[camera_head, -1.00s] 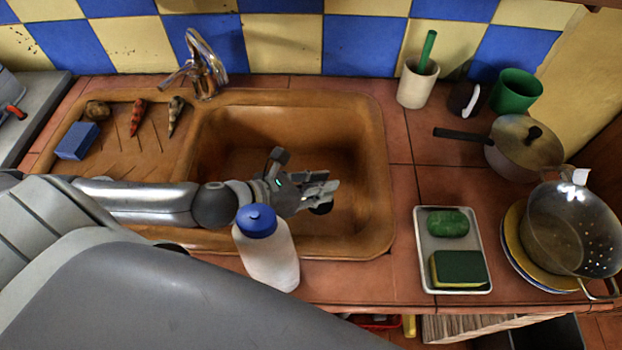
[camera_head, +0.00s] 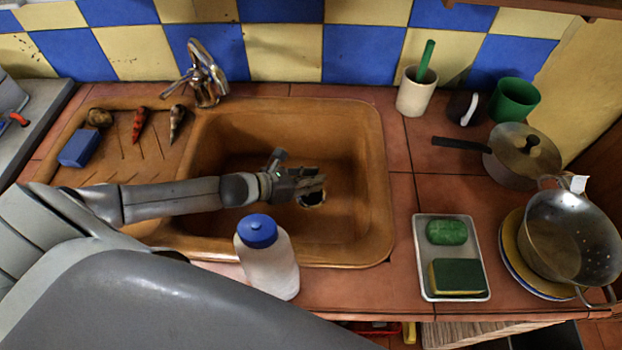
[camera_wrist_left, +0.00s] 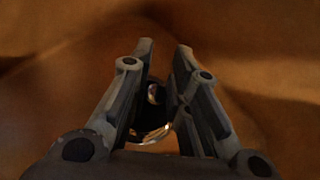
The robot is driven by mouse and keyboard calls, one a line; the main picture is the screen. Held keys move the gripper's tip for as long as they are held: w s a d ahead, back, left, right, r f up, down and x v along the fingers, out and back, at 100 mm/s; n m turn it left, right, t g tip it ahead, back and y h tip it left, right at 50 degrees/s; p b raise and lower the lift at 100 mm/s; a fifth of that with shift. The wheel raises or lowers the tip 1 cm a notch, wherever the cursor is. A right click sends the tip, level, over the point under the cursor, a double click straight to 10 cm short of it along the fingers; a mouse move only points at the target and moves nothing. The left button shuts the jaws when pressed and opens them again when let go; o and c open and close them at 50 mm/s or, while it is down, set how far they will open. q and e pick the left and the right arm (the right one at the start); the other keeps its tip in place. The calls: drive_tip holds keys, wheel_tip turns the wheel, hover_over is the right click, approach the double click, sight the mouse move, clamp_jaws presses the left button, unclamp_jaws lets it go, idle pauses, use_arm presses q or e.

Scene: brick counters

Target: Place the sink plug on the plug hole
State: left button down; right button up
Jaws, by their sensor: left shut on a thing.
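My left gripper (camera_head: 318,183) is low inside the brown sink (camera_head: 352,125), over its floor. It is shut on the sink plug, a small dark piece. In the left wrist view the plug (camera_wrist_left: 153,94) shows between the fingers as a dark shape with a shiny spot, partly hidden by them. The plug hole (camera_head: 313,200) is a dark round opening with a pale rim just below the fingertips in the head view. A curved shiny rim (camera_wrist_left: 155,137) also shows between the fingers. I cannot tell whether the plug touches the hole. My right gripper is out of view.
A white bottle (camera_head: 268,265) with a blue cap stands at the sink's front edge, close to my left arm. The tap (camera_head: 205,75) is at the back. A tray (camera_head: 425,284) with a sponge and green soap, and a colander (camera_head: 560,238), are to the right.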

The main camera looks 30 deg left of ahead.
use_arm(q)
drive_tip(key=shift+f, duration=0.25)
drive_tip(key=c, duration=1.3)
unclamp_jaws()
drive_tip(key=shift+c, duration=0.2)
drive_tip(key=shift+s+a+r, duration=0.25)
drive_tip(key=shift+s+a, duration=0.05)
drive_tip(key=shift+s, duration=0.15)
drive_tip(key=v, duration=1)
drive_tip(key=shift+s+a+r+p, duration=0.15)
drive_tip(key=shift+s+r+p, duration=0.15)
drive_tip(key=shift+p, duration=0.05)
